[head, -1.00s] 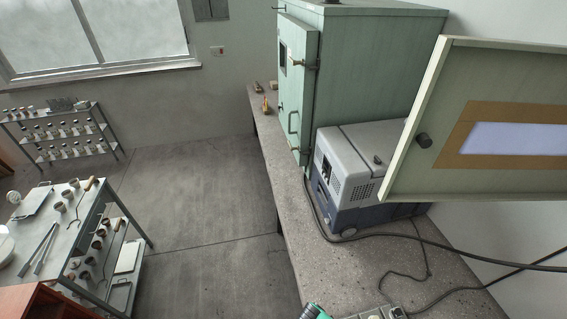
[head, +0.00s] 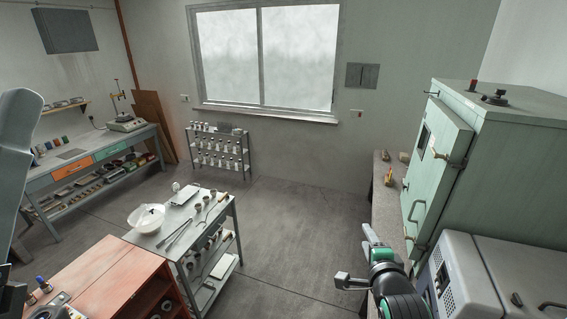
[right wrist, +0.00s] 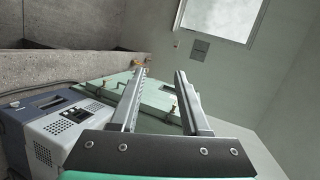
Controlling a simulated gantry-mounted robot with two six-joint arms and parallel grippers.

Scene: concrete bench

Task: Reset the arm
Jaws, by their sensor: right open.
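My right gripper (head: 357,258) shows in the head view at the lower right, in front of the concrete bench (head: 383,215) and left of the green cabinet (head: 447,190). Its two fingers are apart with nothing between them. In the right wrist view the open fingers (right wrist: 161,76) point away from the camera, with the green cabinet (right wrist: 155,100) behind them. My left gripper is not in view; a pale arm part of mine shows at the left edge of the head view.
A grey and blue machine (head: 465,280) stands beside the cabinet at the lower right. A metal table (head: 234,215) with tongs and a white bowl (head: 146,218) stands at centre left, next to a red-brown wooden unit (head: 110,275). Open floor (head: 290,225) lies between the table and bench.

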